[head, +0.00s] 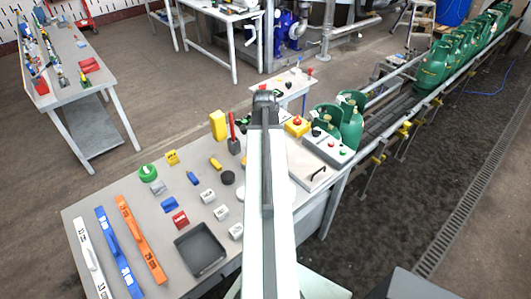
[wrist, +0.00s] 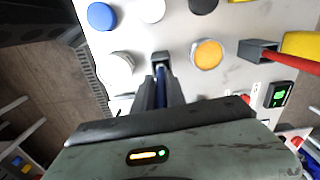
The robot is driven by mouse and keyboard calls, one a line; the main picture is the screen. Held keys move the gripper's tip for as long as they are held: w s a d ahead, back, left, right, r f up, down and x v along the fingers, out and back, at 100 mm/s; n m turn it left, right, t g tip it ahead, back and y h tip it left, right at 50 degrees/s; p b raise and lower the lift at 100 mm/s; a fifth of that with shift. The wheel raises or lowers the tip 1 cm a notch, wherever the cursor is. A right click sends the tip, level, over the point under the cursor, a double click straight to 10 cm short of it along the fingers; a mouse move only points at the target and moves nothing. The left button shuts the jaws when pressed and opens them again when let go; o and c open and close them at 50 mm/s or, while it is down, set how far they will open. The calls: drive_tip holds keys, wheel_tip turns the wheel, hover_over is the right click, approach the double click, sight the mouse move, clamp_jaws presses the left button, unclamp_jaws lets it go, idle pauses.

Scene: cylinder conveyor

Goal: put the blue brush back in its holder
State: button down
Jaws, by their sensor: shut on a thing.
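In the wrist view my gripper (wrist: 161,82) is shut on the blue brush (wrist: 162,74), of which only a narrow blue strip shows between the dark fingers. A small dark grey holder (wrist: 161,56) with a square mouth lies right at the fingertips. I cannot tell whether the brush's end is inside the holder or just above it. In the head view my own arm covers the gripper, the blue brush and this holder.
A grey holder (wrist: 256,50) with a red handle stands to the right, by a yellow block (wrist: 301,45). An orange disc (wrist: 207,54) and a white round piece (wrist: 120,66) flank the fingers. In the head view, green cylinders (head: 351,122) stand beyond the control box (head: 330,147).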

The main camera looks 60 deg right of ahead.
drive_tip(key=shift+f+b, duration=0.6)
drive_tip(key=c, duration=1.3)
unclamp_jaws()
drive_tip(key=shift+r, duration=0.1)
wheel_tip(320, 180, up, 8)
drive_tip(key=p, duration=0.8)
